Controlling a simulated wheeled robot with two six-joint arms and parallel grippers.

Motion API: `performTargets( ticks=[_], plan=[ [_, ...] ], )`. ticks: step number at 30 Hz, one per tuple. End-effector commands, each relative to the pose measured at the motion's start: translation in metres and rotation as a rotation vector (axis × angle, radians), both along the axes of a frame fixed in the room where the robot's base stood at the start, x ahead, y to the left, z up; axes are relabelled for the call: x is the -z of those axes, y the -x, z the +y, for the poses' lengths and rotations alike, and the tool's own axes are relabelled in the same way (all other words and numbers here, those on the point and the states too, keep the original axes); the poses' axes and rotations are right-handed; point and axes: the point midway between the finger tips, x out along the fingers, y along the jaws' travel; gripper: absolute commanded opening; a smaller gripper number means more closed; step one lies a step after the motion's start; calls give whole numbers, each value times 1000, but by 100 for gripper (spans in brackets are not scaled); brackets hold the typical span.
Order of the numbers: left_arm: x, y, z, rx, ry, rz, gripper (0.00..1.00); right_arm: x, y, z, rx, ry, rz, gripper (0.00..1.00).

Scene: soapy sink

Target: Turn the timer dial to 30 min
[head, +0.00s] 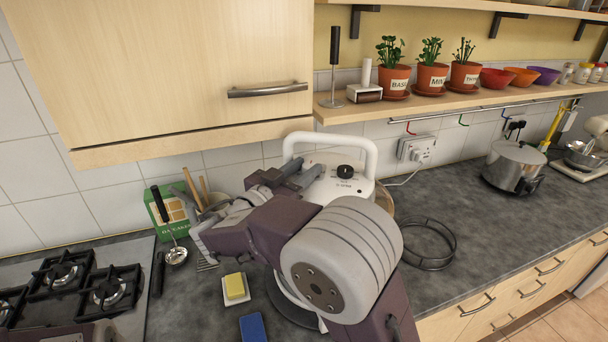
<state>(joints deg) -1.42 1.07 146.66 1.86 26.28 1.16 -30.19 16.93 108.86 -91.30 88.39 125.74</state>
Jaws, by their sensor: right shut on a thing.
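A white appliance (362,187) with a large white loop handle stands on the counter behind my right arm. A black dial (345,171) shows on its top face, with small print below that I cannot read. My right gripper (304,174) reaches the left part of this face, left of the visible black dial. Its grey fingers are shut on a part of the appliance, apparently the timer dial, which the fingers hide. The dial's pointer and scale are hidden there. My left gripper is not in view; only a piece of my left arm shows at the bottom left.
A gas hob (75,285) is at the left. A yellow sponge (235,288) and a blue sponge (252,327) lie near my arm. A black wire ring (428,262) and a pot (514,166) stand right. A shelf with potted herbs (393,77) hangs above.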

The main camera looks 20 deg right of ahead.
Motion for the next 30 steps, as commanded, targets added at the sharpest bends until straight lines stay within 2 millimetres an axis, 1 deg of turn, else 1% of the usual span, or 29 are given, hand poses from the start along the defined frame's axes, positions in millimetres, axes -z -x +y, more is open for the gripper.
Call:
performTargets(
  ticks=[1,3,5,8,12,22,23,24,30],
  plan=[
    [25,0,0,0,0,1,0,12,-1,1,25,1,-13,0],
    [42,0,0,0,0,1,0,12,-2,1,69,1,-13,0],
    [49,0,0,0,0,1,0,9,-2,1,108,-2,-9,0],
    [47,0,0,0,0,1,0,2,-3,2,173,-2,-3,0],
    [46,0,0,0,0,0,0,1,-3,2,229,-2,0,0],
    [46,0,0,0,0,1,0,2,-3,2,241,-4,3,0],
    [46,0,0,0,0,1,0,2,-3,2,241,-4,3,39],
    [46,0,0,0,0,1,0,2,-3,2,241,-4,3,42],
    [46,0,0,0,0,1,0,1,-3,2,240,-3,1,42]
  ],
)
